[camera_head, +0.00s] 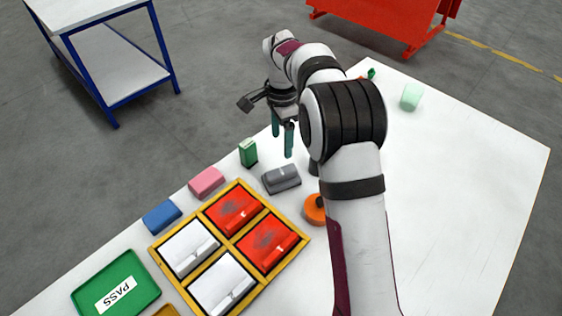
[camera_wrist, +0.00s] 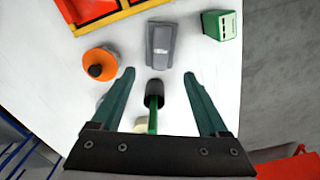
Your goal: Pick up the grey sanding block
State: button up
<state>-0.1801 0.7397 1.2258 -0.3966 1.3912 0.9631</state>
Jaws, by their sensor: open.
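The grey sanding block (camera_head: 281,179) lies on the white table, just right of the yellow-framed tray. In the wrist view the grey block (camera_wrist: 161,46) sits ahead of the fingertips, roughly centred between them. My gripper (camera_head: 282,140) is above the table, behind the block in the head view, with its green fingers pointing down. In the wrist view my gripper (camera_wrist: 158,76) is open and empty, with the fingers spread apart. A dark-headed tool with a green handle (camera_wrist: 154,100) shows between the fingers, lower than them on the table.
An orange round object with a black knob (camera_wrist: 98,64) and a green box (camera_wrist: 221,25) flank the block. The yellow-framed tray (camera_head: 228,233) holds red and white pieces. Pink (camera_head: 206,183) and blue (camera_head: 162,216) blocks and a green PASS tray (camera_head: 136,264) lie left. The table's right side is largely clear.

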aim_at(281, 171)
notch_tip(281, 171, down, 12)
jog(key=shift+w, duration=0.1)
grip_shut()
dwell(0.4)
